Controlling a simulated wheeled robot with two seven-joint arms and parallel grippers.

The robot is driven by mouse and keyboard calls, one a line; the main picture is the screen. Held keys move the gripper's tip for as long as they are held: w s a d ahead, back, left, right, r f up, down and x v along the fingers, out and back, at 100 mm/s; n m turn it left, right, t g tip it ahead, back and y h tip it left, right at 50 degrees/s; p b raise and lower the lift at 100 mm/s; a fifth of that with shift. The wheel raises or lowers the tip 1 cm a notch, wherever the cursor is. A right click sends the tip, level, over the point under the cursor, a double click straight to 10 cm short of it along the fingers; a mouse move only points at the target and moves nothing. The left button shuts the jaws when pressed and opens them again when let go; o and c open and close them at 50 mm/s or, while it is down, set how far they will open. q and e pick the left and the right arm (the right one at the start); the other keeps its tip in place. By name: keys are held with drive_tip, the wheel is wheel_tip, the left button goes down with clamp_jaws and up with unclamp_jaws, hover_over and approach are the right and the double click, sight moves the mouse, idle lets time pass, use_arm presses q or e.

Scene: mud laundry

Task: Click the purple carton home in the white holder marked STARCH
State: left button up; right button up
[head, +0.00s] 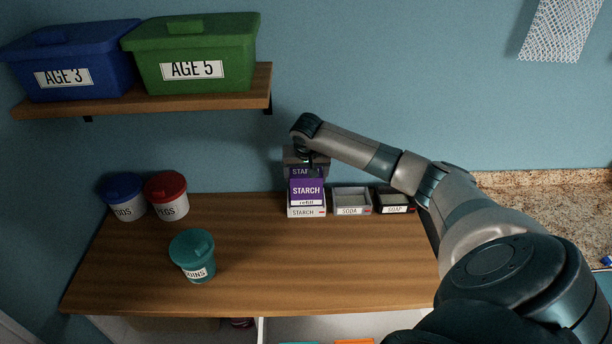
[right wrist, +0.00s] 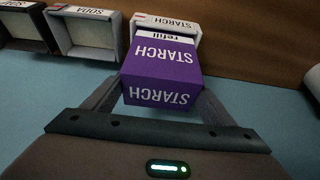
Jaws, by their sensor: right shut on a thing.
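The purple carton (head: 306,189), labelled STARCH refill, stands upright in or right over the white holder marked STARCH (head: 304,212) at the back of the wooden counter. It also shows in the right wrist view (right wrist: 162,72), its lower end at the white STARCH holder (right wrist: 172,22). Whether it is fully seated I cannot tell. My right gripper (head: 304,160) reaches down from above and is shut on the carton's upper part; its fingers flank the carton in the right wrist view (right wrist: 160,98). My left gripper is not in view.
Right of the holder stand the empty SODA holder (head: 352,201) and the dark SOAP holder (head: 395,201). Blue (head: 122,197), red (head: 167,196) and teal (head: 193,256) lidded tubs stand left. A shelf (head: 190,92) carries blue and green bins. The counter's front middle is clear.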

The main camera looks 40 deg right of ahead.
drive_tip(key=shift+f, duration=0.8)
idle(0.5)
drive_tip(key=o, duration=1.5)
drive_tip(key=shift+r, duration=0.1)
drive_tip(key=shift+s+a+r+b, duration=0.2)
drive_tip(key=shift+r+b, duration=0.2)
drive_tip(key=shift+r, duration=0.25)
drive_tip(key=shift+b+v, duration=2.5)
drive_tip(key=shift+v, duration=5.5)
drive_tip(key=shift+d, duration=0.1)
